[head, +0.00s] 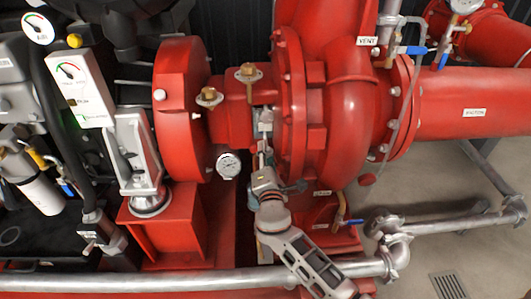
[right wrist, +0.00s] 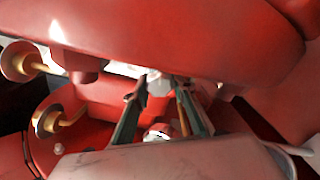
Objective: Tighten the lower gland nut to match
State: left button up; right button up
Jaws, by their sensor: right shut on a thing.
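My right gripper (head: 263,150) reaches up from below into the gap between the red bearing housing and the red pump casing (head: 345,110). In the right wrist view my right gripper's two fingers (right wrist: 158,90) close around a small pale metal piece (right wrist: 158,84), which appears to be the lower gland nut. Its outline is mostly hidden by the fingers and the casing. Grey metal of the gland area (head: 265,120) shows just above the fingertips in the head view. The nut's thread and exact seating cannot be made out. My left gripper is not in view.
Two brass cups (head: 210,97) (head: 248,72) stand above the shaft area. A round gauge (head: 228,165) sits left of my gripper. A silver pipe (head: 180,281) crosses in front. A blue-handled valve (head: 350,223) is at the lower right. Open floor lies right.

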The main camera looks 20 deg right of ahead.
jog(key=shift+s+f+m+b, duration=0.1)
jog(key=shift+f+m+b, duration=0.3)
jog(key=shift+m, duration=0.2)
jog(key=shift+m+b, duration=0.5)
jog(key=shift+m, duration=0.2)
jog(key=shift+r+m+b, duration=0.1)
jog(key=shift+m+b, duration=0.35)
jog(key=shift+m, duration=0.35)
jog(key=shift+r+m+b, duration=0.1)
jog(key=shift+m+b, duration=0.2)
jog(key=shift+m, duration=0.3)
jog(key=shift+r+m+b, duration=0.2)
jog(key=shift+m+b, duration=0.1)
jog(key=shift+m, duration=0.4)
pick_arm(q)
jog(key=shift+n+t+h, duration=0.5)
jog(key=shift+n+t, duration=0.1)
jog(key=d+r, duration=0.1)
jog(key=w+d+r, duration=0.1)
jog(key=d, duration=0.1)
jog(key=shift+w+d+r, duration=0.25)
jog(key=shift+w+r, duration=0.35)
pick_arm(e)
jog(key=shift+r, duration=0.1)
jog(key=o, duration=1.1)
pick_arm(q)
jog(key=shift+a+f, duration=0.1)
